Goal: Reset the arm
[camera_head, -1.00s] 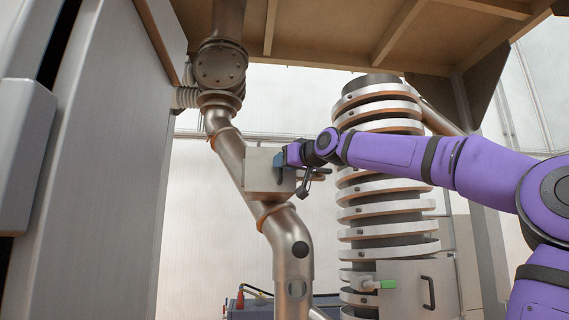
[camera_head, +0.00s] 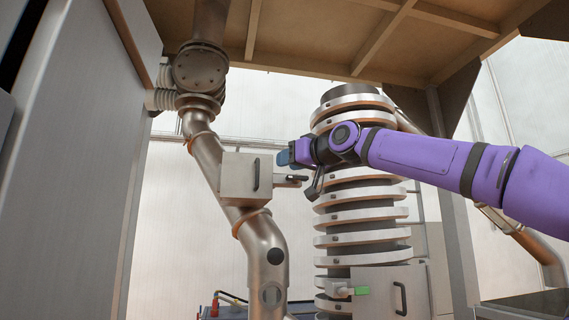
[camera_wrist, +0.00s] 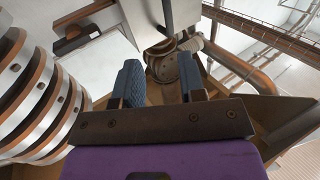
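My purple arm reaches in from the right in the head view. My gripper (camera_head: 284,158) is just right of the grey metal box (camera_head: 240,178) on the bent pipe, near its upper right corner and apart from it. The box has a dark handle and a small latch on its right side. In the wrist view my gripper (camera_wrist: 160,82) shows two blue pads with a clear gap between them and nothing held. The box (camera_wrist: 135,20) shows beyond the fingertips at the top of that view.
A ringed metal column (camera_head: 360,215) stands behind and below my arm; it also shows at left in the wrist view (camera_wrist: 35,95). A large grey cabinet (camera_head: 65,170) fills the left. A brown ceiling hangs above.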

